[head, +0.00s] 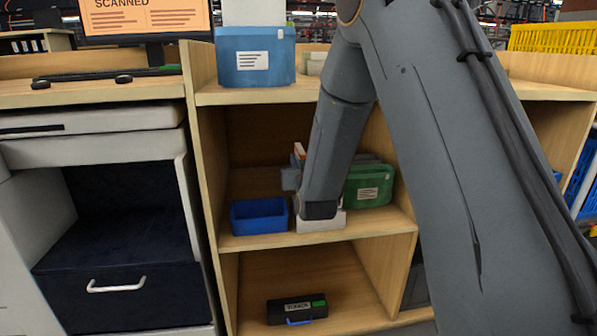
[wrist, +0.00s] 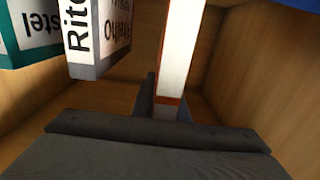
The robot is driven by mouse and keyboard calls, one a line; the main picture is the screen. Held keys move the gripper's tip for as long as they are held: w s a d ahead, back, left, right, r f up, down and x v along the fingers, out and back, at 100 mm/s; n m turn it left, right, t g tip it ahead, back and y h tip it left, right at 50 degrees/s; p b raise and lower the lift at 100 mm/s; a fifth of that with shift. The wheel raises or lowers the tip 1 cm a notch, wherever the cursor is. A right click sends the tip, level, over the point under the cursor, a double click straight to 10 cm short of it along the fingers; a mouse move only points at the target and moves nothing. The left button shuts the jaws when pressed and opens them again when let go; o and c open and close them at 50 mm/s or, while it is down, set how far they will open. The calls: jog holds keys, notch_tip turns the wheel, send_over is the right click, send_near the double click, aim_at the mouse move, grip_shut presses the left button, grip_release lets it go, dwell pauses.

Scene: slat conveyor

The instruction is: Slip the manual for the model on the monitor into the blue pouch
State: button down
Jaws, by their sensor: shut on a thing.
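My gripper (wrist: 165,108) is shut on a white manual with orange-red edges (wrist: 180,55), which stands upright between the dark fingers in the wrist view. The manual's orange and white top (head: 299,150) shows in the head view, on the middle shelf; the rest is hidden by my arm. The blue pouch (head: 232,72) with a white label stands on the top board. A white flat piece (head: 255,12) rises in or behind it. The monitor (head: 145,18) has an orange screen reading "SCANNED"; its model name is out of frame.
A grey-edged manual (wrist: 97,40) and a green one (wrist: 25,35) stand left of the held manual. The middle shelf holds a blue bin (head: 260,217), a white block (head: 322,224) and a green container (head: 368,188). A black box (head: 297,309) lies below. Wooden walls enclose the shelf.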

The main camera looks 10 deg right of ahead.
aim_at(298, 144)
jog(key=shift+r+p, duration=2.45)
jog(key=shift+r, duration=1.45)
